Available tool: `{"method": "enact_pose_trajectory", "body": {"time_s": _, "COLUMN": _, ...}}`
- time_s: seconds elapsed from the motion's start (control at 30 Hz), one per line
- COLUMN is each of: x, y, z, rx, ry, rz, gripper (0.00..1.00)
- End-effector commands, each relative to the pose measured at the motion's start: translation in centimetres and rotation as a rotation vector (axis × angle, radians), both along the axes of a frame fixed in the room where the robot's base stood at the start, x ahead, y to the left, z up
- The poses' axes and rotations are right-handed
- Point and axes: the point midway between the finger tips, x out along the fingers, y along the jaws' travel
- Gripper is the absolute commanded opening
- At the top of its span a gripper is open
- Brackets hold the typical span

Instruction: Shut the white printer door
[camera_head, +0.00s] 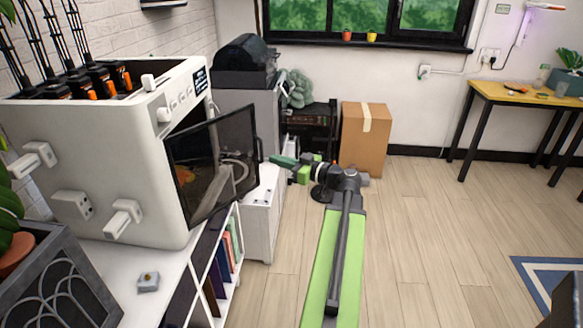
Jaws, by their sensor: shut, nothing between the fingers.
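The white printer (125,175) stands on a white shelf unit at the left. Its door (218,165), a dark see-through panel with a black frame, is swung partly open toward the right. A pale coiled tube and something orange show through the panel. My gripper (272,160) is at the end of my green arm, just right of the door's free edge, pointing left. Its fingers are shut and hold nothing. I cannot tell whether the fingertips touch the door's edge or handle.
A white shelf unit (150,262) with books is under the printer. A white cabinet (262,212) stands behind the door. A cardboard box (365,142) is beyond my arm. The wooden floor (430,240) to the right is clear up to a yellow-topped table (520,94).

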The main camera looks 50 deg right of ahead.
Motion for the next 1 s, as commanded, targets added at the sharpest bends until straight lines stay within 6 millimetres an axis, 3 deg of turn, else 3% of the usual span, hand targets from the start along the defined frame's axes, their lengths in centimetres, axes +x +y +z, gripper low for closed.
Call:
{"method": "enact_pose_trajectory", "body": {"time_s": 0.2, "x": 2.3, "y": 0.3, "z": 0.0, "rx": 0.000, "ry": 0.000, "rz": 0.000, "gripper": 0.00}}
{"method": "enact_pose_trajectory", "body": {"time_s": 0.53, "x": 2.5, "y": 0.3, "z": 0.0, "rx": 0.000, "ry": 0.000, "rz": -0.002, "gripper": 0.00}}
{"method": "enact_pose_trajectory", "body": {"time_s": 0.57, "x": 2.2, "y": 1.9, "z": 0.0, "rx": 0.000, "ry": 0.000, "rz": -0.003, "gripper": 0.00}}
{"method": "enact_pose_trajectory", "body": {"time_s": 0.77, "x": 3.2, "y": -0.2, "z": 0.0, "rx": 0.000, "ry": 0.000, "rz": 0.020, "gripper": 0.00}}
{"method": "enact_pose_trajectory", "body": {"time_s": 1.0, "x": 7.2, "y": -1.5, "z": 0.0, "rx": 0.000, "ry": 0.000, "rz": 0.142, "gripper": 0.00}}
